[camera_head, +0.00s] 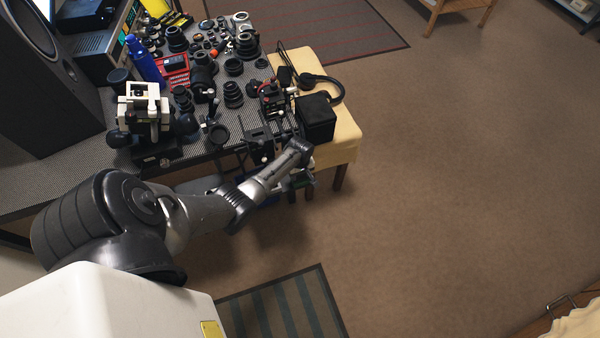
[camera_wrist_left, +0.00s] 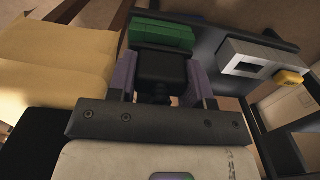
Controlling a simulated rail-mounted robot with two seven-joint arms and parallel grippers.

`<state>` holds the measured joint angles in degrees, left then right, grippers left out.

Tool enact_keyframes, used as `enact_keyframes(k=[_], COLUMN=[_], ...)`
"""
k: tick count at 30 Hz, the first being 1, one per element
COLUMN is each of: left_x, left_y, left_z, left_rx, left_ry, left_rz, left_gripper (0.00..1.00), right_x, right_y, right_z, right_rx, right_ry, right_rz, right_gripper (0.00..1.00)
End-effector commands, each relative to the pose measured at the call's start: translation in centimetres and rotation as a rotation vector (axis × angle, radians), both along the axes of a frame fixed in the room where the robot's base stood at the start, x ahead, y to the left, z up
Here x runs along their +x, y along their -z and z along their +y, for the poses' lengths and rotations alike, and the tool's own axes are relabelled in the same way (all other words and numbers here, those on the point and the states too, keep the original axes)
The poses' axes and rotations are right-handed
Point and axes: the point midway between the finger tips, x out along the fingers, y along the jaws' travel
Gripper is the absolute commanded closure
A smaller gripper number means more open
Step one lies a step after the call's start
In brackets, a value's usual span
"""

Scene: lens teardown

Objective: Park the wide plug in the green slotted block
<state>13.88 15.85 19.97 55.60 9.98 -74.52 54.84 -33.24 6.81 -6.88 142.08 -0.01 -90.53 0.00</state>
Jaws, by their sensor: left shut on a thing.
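My left gripper (camera_wrist_left: 163,72) shows in the left wrist view with its two purple fingers closed on a dark, blocky piece, which looks like the wide plug (camera_wrist_left: 162,68). The green slotted block (camera_wrist_left: 164,33) lies just beyond the plug, near the top of that view. I cannot tell whether plug and block touch, and the slot is not clear. In the head view my left gripper (camera_head: 298,179) is small and partly hidden by its arm, below the table's front edge. My right gripper is not in view.
In the left wrist view a white slotted block (camera_wrist_left: 258,59) and a yellow piece (camera_wrist_left: 289,77) sit right of the green block. In the head view a crowded table (camera_head: 222,137) holds several lens parts. A black box (camera_head: 316,118) stands on a cream-topped stool (camera_head: 347,133).

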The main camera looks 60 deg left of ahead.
Motion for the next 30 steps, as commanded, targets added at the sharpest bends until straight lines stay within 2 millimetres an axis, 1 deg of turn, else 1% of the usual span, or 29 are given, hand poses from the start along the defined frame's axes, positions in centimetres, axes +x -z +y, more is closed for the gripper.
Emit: enact_keyframes(k=[30], left_x=[0.02], left_y=[0.61], left_z=[0.01], left_rx=[0.000], left_ry=[0.000], left_rz=[0.000], left_gripper=[0.82], right_x=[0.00], right_y=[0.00], right_z=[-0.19], right_rx=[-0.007], right_ry=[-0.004], right_rz=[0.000], right_gripper=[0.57])
